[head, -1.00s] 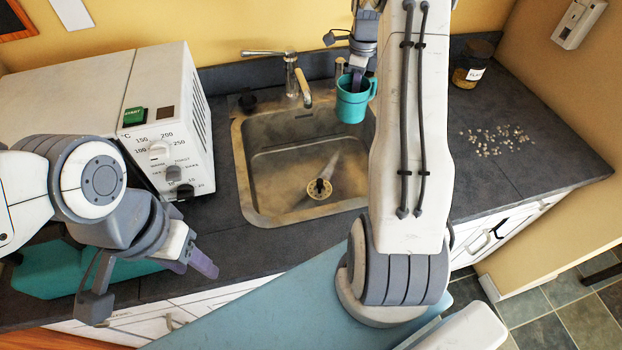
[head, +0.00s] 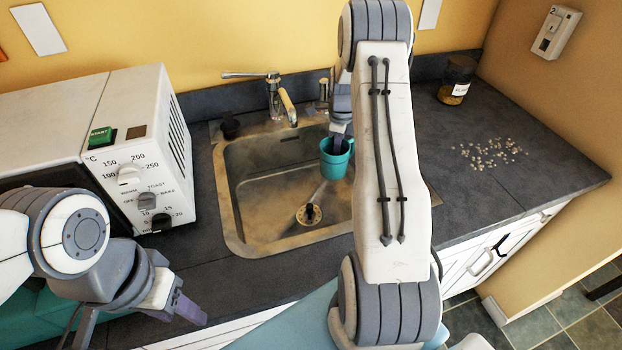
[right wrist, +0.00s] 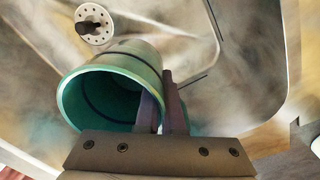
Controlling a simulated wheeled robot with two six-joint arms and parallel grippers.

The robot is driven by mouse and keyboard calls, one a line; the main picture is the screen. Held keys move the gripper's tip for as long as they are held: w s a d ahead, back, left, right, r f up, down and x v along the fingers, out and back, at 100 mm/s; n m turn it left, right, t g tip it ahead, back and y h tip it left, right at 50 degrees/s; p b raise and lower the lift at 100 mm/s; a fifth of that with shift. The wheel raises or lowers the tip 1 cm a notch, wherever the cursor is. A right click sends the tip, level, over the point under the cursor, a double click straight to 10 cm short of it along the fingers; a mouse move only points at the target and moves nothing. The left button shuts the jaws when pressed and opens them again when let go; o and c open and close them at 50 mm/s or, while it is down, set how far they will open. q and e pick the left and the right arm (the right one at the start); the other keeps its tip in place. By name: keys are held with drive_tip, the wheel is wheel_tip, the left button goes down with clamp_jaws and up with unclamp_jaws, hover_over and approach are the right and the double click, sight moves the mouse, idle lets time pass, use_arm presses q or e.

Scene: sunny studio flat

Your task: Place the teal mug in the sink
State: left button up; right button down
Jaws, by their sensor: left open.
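The teal mug (head: 335,166) is over the right half of the metal sink (head: 232,205) in the head view. My right gripper (head: 339,140) is shut on its wall. In the right wrist view the mug (right wrist: 125,62) lies sideways in the picture, with one finger inside its rim and one outside (right wrist: 160,88). The sink drain (right wrist: 93,24) shows beyond it. How far the mug is above the sink floor is hard to tell. My left gripper (head: 135,322) is open and empty at the lower left, partly cut off by the frame.
The faucet (head: 278,100) stands behind the sink. A white toaster oven (head: 140,140) is to the left. A labelled jar (head: 456,82) and scattered pale bits (head: 488,152) lie on the dark counter (head: 470,200) at right. My right arm hides the sink's right edge.

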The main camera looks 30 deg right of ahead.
wheel_tip(320, 180, down, 6)
drive_tip(key=shift+r+p, duration=0.1)
drive_tip(key=shift+p, duration=0.2)
drive_tip(key=a, duration=0.1)
drive_tip(key=w+a+p, duration=0.1)
drive_tip(key=a, duration=0.1)
drive_tip(key=shift+a+r, duration=0.15)
drive_tip(key=shift+a, duration=0.15)
drive_tip(key=a, duration=0.2)
drive_tip(key=w+a+p, duration=0.1)
drive_tip(key=a, duration=0.1)
drive_tip(key=shift+a, duration=0.25)
drive_tip(key=shift+d+f+p, duration=0.15)
drive_tip(key=shift+f+p, duration=0.3)
drive_tip(key=shift+f, duration=0.25)
drive_tip(key=shift+f+b, duration=0.55)
drive_tip(key=shift+f, duration=0.1)
drive_tip(key=c, duration=1)
unclamp_jaws()
drive_tip(key=shift+c, duration=0.2)
drive_tip(key=shift+r, duration=0.15)
